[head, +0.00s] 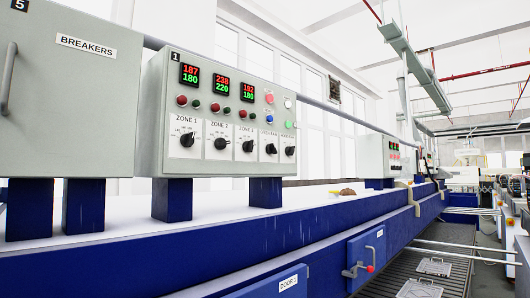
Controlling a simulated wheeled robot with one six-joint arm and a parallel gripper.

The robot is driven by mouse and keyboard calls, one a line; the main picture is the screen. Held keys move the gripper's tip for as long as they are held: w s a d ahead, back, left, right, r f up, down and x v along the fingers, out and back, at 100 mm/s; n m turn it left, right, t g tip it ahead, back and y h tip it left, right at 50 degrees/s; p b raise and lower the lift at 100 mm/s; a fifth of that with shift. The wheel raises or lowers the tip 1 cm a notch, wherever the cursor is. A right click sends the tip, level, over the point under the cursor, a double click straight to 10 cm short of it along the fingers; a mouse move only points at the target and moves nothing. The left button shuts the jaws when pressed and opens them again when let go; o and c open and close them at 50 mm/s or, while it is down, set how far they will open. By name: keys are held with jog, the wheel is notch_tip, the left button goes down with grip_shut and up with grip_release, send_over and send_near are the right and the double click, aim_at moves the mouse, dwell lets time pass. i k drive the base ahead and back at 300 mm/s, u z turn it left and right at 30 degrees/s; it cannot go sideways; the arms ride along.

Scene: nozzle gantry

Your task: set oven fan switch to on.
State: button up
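A grey control panel (215,165) marked 1 stands on blue posts at the left centre of the head view. Its lower row holds black rotary knobs. The left three are labelled ZONE 1 (187,140), ZONE 2 (221,143) and ZONE 3 (248,146). To their right are two more black knobs, a fourth (270,149) and a fifth (290,151). Their labels are too small to read surely; the fourth one's may say oven fan. I cannot tell the switch's setting. My gripper is not in view.
A grey BREAKERS cabinet (75,100) with a handle stands close on the left. The panel also has red-green displays (222,88) and coloured buttons. A long blue machine body (130,250) runs below, with a DOOR 1 panel. A second panel (378,155) stands further back.

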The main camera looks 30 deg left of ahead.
aim_at(271, 148)
jog(key=u, duration=0.65)
jog(key=i, duration=1)
jog(key=u, duration=0.65)
